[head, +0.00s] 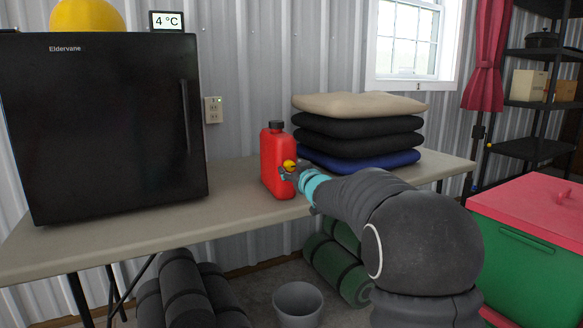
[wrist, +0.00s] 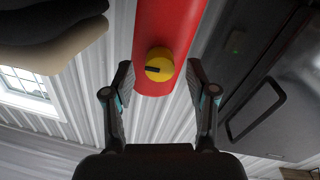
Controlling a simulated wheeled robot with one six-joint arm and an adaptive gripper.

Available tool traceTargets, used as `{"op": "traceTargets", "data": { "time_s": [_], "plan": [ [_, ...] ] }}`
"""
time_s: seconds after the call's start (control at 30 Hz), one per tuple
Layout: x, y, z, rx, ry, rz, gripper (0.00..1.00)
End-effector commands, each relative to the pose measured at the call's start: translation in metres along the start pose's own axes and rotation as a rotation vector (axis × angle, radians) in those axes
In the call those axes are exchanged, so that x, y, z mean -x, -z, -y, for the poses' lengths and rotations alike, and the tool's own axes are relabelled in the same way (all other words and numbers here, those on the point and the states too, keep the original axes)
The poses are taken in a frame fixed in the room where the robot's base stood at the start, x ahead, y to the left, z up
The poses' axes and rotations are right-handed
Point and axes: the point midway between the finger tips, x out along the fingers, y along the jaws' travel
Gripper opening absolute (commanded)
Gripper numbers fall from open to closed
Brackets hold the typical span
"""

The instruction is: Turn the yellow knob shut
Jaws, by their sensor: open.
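A red jug (head: 275,160) with a dark cap stands upright on the table (head: 235,187). A yellow knob (head: 289,164) sits on its side facing my arm. In the wrist view the yellow knob (wrist: 159,64) is round with a dark mark on its face, on the red jug (wrist: 168,25). My gripper (head: 287,174) is at the jug's side by the knob. In the wrist view my open gripper (wrist: 158,80) has one finger on each side of the knob, with gaps to both. Part of the jug is hidden behind my gripper in the head view.
A black fridge (head: 105,125) stands left of the jug. Stacked cushions (head: 358,130) lie behind it to the right. A green chest with a red lid (head: 530,240) is at the right. A grey bucket (head: 298,303) and rolled mats (head: 335,268) are below the table.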

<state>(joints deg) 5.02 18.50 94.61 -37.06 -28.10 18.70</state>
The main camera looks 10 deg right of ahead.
Motion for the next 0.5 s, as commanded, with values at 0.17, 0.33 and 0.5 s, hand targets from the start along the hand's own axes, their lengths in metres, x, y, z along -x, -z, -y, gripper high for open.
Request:
{"op": "traceTargets", "data": {
  "time_s": [0.17, 0.33, 0.5],
  "plan": [
    [-0.0103, -0.0001, 0.0003, 0.000, 0.000, 0.000, 0.57],
    [-0.0115, 0.0002, 0.0001, 0.000, 0.000, -0.001, 0.57],
    [-0.0113, 0.0001, 0.0001, 0.000, 0.000, -0.001, 0.45]
  ]
}}
